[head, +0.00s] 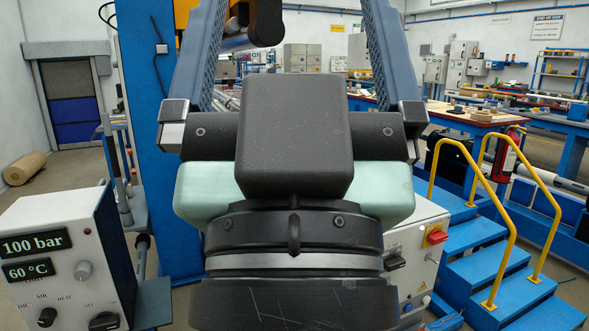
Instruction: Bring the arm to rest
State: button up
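My gripper (292,30) fills the middle of the head view, seen from behind and close up. It has a black wrist, a pale green body and two blue-grey fingers pointing up and away. The fingers stand wide apart, one on each side, so the gripper is open. Their tips are cut off by the top edge of the picture. I see nothing held between the visible parts of the fingers. The rest of my arm is mostly out of view.
A control box (50,260) reading 100 bar and 60 °C stands at left. A blue column (150,130) rises behind my gripper. Blue steps (485,265) with yellow handrails (505,210) stand at right. A grey box with a red switch (428,240) is close behind my wrist.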

notch_tip(320, 180, up, 22)
jog(key=p, duration=1.9)
jog(key=shift+p, duration=0.3)
